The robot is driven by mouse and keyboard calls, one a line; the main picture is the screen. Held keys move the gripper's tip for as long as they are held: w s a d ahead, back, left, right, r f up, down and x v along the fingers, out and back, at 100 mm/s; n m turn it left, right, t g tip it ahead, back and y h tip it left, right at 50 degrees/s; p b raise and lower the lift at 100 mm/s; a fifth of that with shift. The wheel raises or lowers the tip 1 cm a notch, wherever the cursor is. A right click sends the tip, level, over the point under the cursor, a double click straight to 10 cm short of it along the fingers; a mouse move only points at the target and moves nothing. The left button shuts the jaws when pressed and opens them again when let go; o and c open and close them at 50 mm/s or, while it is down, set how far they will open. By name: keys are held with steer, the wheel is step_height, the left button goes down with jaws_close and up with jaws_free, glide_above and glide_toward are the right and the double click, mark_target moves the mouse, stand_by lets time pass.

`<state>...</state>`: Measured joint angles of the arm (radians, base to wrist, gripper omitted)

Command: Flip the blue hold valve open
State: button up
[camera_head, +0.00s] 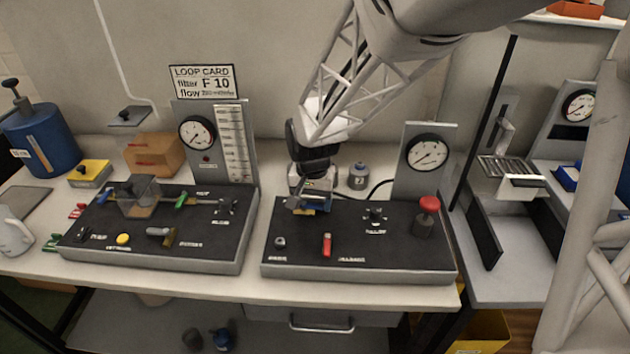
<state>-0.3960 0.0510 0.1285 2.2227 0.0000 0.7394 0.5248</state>
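My gripper (308,201) hangs over the back left of the right black panel (350,225). A blue part (317,209) shows just under the fingers, mostly hidden by them; I cannot tell whether it is a valve handle or whether the fingers touch it. The fingers are too small and overlapped to show whether they are open or shut. Another blue handle (103,196) is on the left black panel (200,253), at the left end of a pipe line with a clear box and a green handle (181,200). The labels by the handles are too small to read.
The right panel also bears a red lever (327,244), a black knob (375,215) and a red mushroom knob (429,204). A gauge (428,152) stands behind it. A grey weight-like canister (358,177) stands behind my gripper.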

mark_target(312, 204)
steer(key=c, duration=0.5)
steer(key=shift+w+n, duration=0.2)
steer(key=shift+n, duration=0.6)
steer(key=o, duration=0.9)
steer(key=shift+r, duration=0.1)
steer(key=shift+r, duration=3.8)
